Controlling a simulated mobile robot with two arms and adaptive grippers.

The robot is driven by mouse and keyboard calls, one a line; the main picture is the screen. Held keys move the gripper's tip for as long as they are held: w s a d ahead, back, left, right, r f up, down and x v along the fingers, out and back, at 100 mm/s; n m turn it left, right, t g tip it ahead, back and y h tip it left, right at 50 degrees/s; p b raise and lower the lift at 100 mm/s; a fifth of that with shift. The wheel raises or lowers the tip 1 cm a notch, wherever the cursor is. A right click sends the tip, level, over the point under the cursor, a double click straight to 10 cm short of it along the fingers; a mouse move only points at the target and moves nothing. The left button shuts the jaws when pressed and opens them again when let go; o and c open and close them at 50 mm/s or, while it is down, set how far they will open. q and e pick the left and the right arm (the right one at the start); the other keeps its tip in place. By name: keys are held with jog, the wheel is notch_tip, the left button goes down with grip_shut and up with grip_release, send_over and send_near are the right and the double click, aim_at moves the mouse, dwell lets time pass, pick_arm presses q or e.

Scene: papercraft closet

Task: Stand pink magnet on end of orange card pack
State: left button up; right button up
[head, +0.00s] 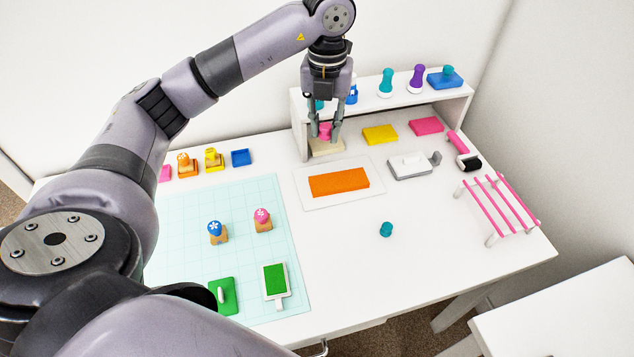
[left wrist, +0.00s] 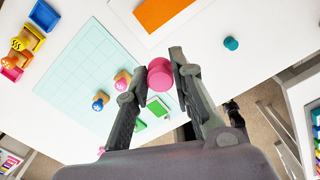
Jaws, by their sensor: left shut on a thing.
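My left gripper (head: 323,136) is shut on the pink magnet (head: 325,131), in front of the shelf at the back of the desk. In the left wrist view the pink magnet (left wrist: 160,76) sits between the fingertips (left wrist: 163,68). The orange card pack (head: 339,182) lies flat on a white sheet (head: 312,196), nearer the front than the gripper in the head view. Part of the orange card pack (left wrist: 163,12) also shows at the top of the left wrist view. The magnet is apart from the pack. My right gripper is not in view.
A tan block (head: 327,148) shows just below the gripper. A teal magnet (head: 386,229) stands on clear desk right of the pack. A grey stapler-like tool (head: 412,166) and a pink-barred rack (head: 500,205) are at the right. The white shelf (head: 440,97) rises behind.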

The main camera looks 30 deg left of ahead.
pick_arm(q)
jog(key=w+a+r+n, duration=0.1)
jog(key=a+n, duration=0.1)
jog(key=n, duration=0.9)
send_over(317, 184)
notch_tip(317, 184, down, 15)
jog(key=shift+f, duration=0.15)
notch_tip(317, 184, down, 4)
jog(key=shift+f+p, duration=0.25)
jog(key=shift+p, duration=0.05)
jog(key=shift+m, duration=0.3)
jog(key=o, duration=0.4)
jog(key=shift+f, duration=0.1)
jog(key=o, duration=0.5)
